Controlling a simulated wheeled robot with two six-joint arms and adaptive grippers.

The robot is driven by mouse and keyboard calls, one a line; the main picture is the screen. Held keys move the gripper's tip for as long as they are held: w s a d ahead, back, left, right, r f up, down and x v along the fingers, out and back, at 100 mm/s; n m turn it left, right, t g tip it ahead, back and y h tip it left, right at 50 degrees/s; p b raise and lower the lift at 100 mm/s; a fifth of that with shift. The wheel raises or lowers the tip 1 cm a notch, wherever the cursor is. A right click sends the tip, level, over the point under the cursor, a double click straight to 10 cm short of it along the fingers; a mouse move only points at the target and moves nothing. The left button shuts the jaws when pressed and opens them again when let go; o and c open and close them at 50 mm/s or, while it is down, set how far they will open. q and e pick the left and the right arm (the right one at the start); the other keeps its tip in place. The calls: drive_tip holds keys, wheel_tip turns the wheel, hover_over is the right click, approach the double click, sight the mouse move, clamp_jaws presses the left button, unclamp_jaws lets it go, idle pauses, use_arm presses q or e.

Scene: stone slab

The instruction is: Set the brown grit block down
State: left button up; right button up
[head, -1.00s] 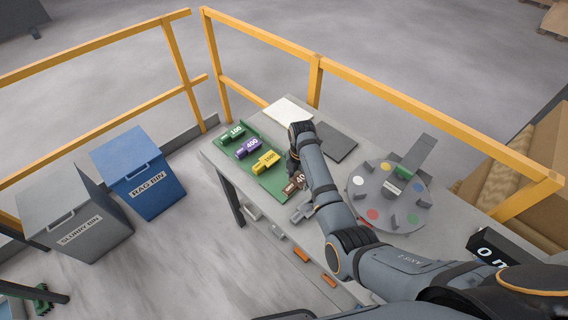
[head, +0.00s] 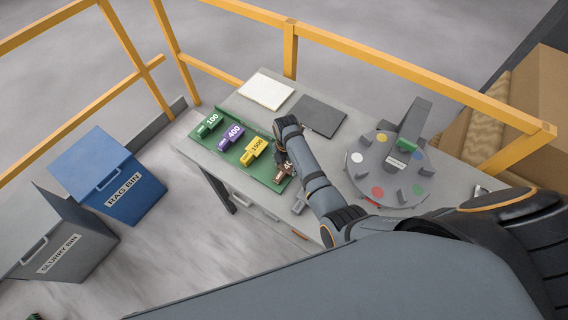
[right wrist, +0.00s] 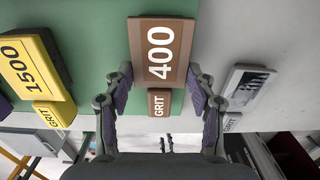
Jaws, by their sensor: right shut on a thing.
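The brown grit block, marked 400, shows in the right wrist view (right wrist: 162,50) and, mostly covered by my arm, in the head view (head: 281,175). My right gripper (head: 282,158) is shut on it; in the right wrist view its fingers (right wrist: 160,85) stand on both sides of the block's narrow GRIT part. The block is at the right end of the green tray (head: 224,157), label up. I cannot tell whether its underside touches the tray. Green 100 (head: 209,124), purple 400 (head: 230,137) and yellow 1500 (head: 254,150) blocks stand in a row there. My left gripper is not in view.
A grey block (right wrist: 247,87) lies right of the tray. A round turntable (head: 390,186) with coloured spots stands to the right. A white sheet (head: 265,91) and dark plate (head: 317,116) lie behind. A yellow rail (head: 420,75) runs along the back.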

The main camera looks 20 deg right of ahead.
sight(286, 168)
drive_tip(key=shift+w+a, duration=0.1)
drive_tip(key=shift+w, duration=0.05)
drive_tip(key=o, duration=0.9)
drive_tip(key=shift+o, duration=1.3)
drive_tip(key=shift+s+r, duration=0.1)
drive_tip(key=shift+s, duration=0.2)
drive_tip(key=shift+o, duration=0.6)
drive_tip(key=shift+s+d+r, duration=0.15)
drive_tip(key=shift+s+d, duration=0.1)
drive_tip(key=shift+w, duration=0.1)
drive_tip(key=shift+w+a, duration=0.1)
drive_tip(key=shift+w+r, duration=0.1)
drive_tip(key=shift+r, duration=0.1)
wheel_tip(286, 168, up, 4)
drive_tip(key=shift+f+p, duration=0.25)
drive_tip(key=shift+p, duration=0.9)
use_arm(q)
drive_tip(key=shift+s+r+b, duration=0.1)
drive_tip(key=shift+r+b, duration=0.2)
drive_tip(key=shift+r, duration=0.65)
use_arm(e)
wheel_tip(286, 168, up, 8)
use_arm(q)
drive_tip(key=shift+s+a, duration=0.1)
use_arm(e)
drive_tip(key=shift+f, duration=0.1)
